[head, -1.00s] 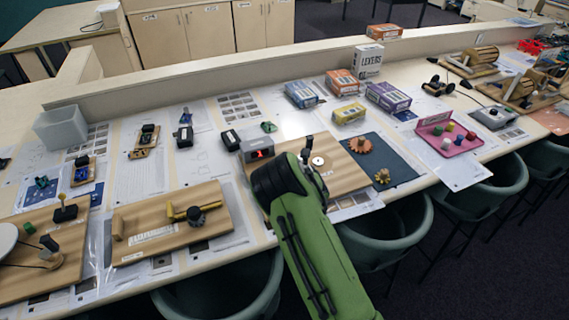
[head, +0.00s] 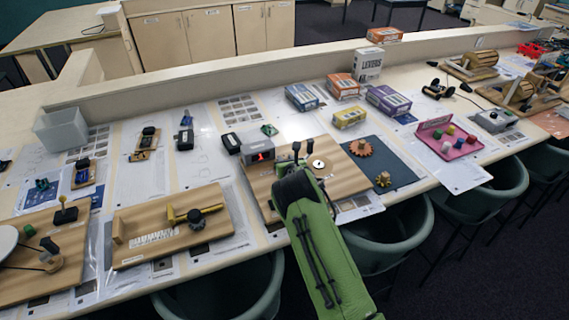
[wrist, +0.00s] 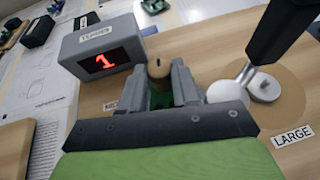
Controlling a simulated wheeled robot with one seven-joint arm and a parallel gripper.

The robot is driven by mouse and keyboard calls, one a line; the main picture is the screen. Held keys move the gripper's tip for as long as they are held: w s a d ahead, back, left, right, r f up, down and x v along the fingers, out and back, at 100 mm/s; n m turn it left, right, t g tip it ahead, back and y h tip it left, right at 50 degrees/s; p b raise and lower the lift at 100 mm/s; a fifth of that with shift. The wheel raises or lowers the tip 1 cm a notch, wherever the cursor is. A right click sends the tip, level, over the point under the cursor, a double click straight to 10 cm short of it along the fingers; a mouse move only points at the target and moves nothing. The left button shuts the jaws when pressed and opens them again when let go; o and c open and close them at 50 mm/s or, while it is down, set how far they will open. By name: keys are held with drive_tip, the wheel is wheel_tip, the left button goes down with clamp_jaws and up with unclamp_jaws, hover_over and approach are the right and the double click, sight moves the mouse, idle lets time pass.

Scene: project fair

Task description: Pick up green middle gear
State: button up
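In the wrist view my gripper (wrist: 163,88) has its two grey fingers apart, one on each side of a wooden peg top (wrist: 158,69). The green gear (wrist: 160,98) shows as a small green patch between the fingers; most of it is hidden by them. I cannot tell whether the fingers press on it.
A grey box with a red lit "1" (wrist: 105,58) stands close left of the fingers. A black handle (wrist: 284,30) and a silver disc (wrist: 228,92) are close right. An orange gear (head: 361,148) and a yellowish gear (head: 383,179) lie on a dark mat (head: 398,165).

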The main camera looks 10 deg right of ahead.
clamp_jaws()
drive_tip(key=shift+r, duration=0.25)
wheel_tip(320, 180, up, 3)
drive_tip(key=shift+f, duration=0.15)
drive_tip(key=s+p, duration=0.1)
drive_tip(key=s, duration=0.4)
drive_tip(key=s+p, duration=0.1)
drive_tip(key=s, duration=0.5)
drive_tip(key=s+p, duration=0.1)
drive_tip(key=s, duration=0.4)
drive_tip(key=shift+s+d+r, duration=0.25)
drive_tip(key=shift+r, duration=0.1)
drive_tip(key=shift+s+f+p, duration=0.1)
drive_tip(key=shift+s+p, duration=0.6)
drive_tip(key=shift+p, duration=0.25)
drive_tip(key=shift+d+f, duration=0.1)
